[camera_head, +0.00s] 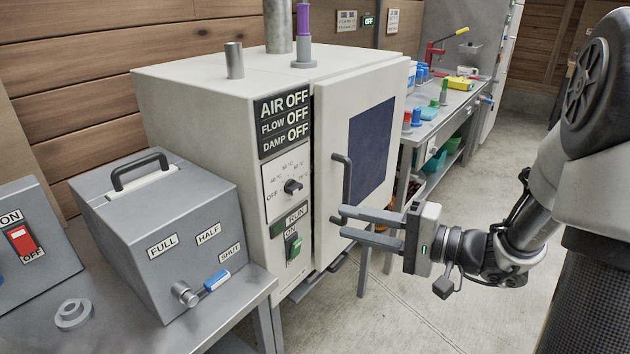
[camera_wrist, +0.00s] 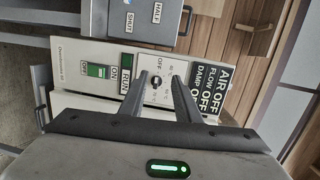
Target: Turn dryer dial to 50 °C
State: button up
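The dryer (camera_head: 220,95) is a pale cabinet with a dark dial (camera_head: 292,187) on its front panel, left of the door. The dial's scale has OFF at the left and temperature marks around it. I cannot read clearly where its pointer stands. The display (camera_head: 285,122) above reads AIR OFF, FLOW OFF, DAMP OFF. My gripper (camera_head: 340,221) is open and empty in front of the door, to the right of and apart from the dial. In the wrist view the dial (camera_wrist: 156,83) shows between the two finger tips, farther off.
The door handle (camera_head: 346,180) stands out close to my fingers. A green RUN/ON switch (camera_head: 293,246) is below the dial. A grey box (camera_head: 155,230) with a blue-handled valve (camera_head: 217,281) stands left. The floor on the right is clear.

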jog(key=w+d+f+m+t, duration=0.2)
jog(key=w+d+t, duration=0.1)
jog(key=d, duration=0.1)
jog(key=b, duration=0.2)
send_near(298, 190)
jog(key=x, duration=0.8)
grip_shut()
